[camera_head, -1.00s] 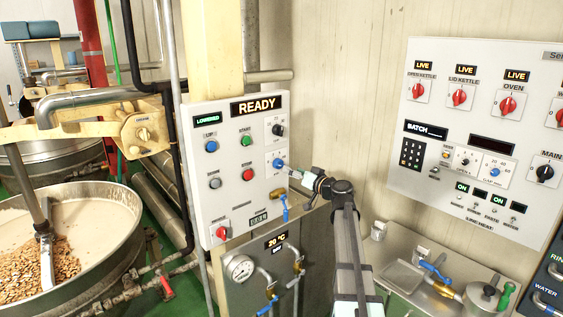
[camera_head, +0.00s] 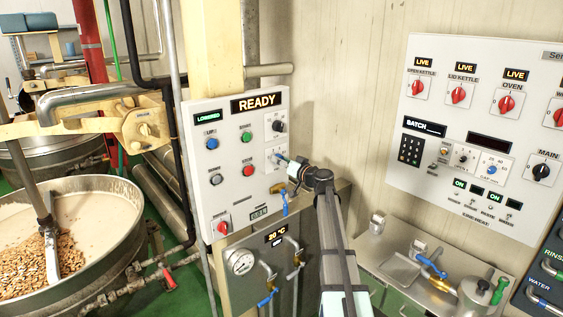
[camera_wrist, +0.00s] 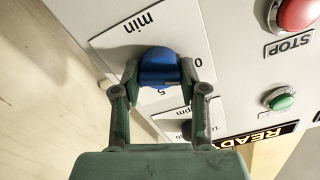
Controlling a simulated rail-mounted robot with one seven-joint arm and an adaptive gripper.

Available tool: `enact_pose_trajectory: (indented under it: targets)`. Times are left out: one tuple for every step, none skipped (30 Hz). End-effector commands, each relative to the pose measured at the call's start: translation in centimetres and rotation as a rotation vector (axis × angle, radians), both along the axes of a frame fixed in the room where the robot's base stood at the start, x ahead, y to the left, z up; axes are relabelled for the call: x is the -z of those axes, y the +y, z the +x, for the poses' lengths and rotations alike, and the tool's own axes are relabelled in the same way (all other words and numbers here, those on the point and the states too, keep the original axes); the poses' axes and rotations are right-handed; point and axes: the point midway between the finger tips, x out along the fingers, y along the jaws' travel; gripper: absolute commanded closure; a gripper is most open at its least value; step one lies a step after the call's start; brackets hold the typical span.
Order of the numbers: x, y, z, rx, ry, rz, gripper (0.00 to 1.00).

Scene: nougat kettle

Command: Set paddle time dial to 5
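The paddle time dial appears to be the blue knob (camera_wrist: 159,68) on a white plate marked "min", with 0 and 5 printed beside it. In the head view it is the small blue knob (camera_head: 281,157) at the right edge of the white control panel. My gripper (camera_wrist: 159,72) has one finger on each side of the knob, with the fingertips very near its sides. I cannot tell whether they touch it. In the head view my gripper (camera_head: 293,162) is at the panel and partly covers the dial's plate. The knob's pointer is hard to make out.
Above the dial is a black knob (camera_head: 278,127). Left of it are the red stop button (camera_head: 248,171) and green start button (camera_head: 246,137). A blue-handled valve (camera_head: 284,202) hangs just below. A second panel (camera_head: 400,190) is on the right wall.

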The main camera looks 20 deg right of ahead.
Motion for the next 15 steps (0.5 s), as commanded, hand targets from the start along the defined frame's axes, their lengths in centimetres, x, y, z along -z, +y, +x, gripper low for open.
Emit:
enact_pose_trajectory:
  targets:
    - [-0.02, 0.00, 0.04, 0.000, 0.000, 0.000, 0.92]
    - [-0.03, 0.00, 0.04, 0.000, 0.000, 0.000, 0.92]
    - [-0.03, 0.00, 0.04, 0.000, 0.000, 0.000, 0.92]
    - [-0.03, 0.00, 0.04, 0.000, 0.000, 0.000, 0.92]
    - [-0.03, 0.00, 0.04, 0.000, 0.000, 0.001, 0.92]
    - [-0.01, 0.00, 0.05, 0.000, 0.000, 0.001, 0.92]
    - [-0.01, 0.00, 0.05, 0.000, 0.001, 0.003, 0.92]
    - [0.01, 0.00, 0.05, 0.000, 0.000, 0.005, 0.92]
    - [0.03, -0.01, 0.05, 0.000, 0.002, 0.009, 0.92]
    - [0.05, -0.01, 0.05, 0.000, 0.002, 0.012, 0.92]
    - [0.07, -0.01, 0.06, 0.000, 0.004, 0.018, 0.92]
    - [0.12, -0.02, 0.07, 0.000, 0.006, 0.026, 0.92]
    - [0.16, -0.01, 0.07, 0.000, 0.009, 0.035, 0.92]
    - [0.20, -0.02, 0.07, 0.000, 0.012, 0.045, 0.92]
    - [0.26, -0.02, 0.08, 0.000, 0.016, 0.060, 0.92]
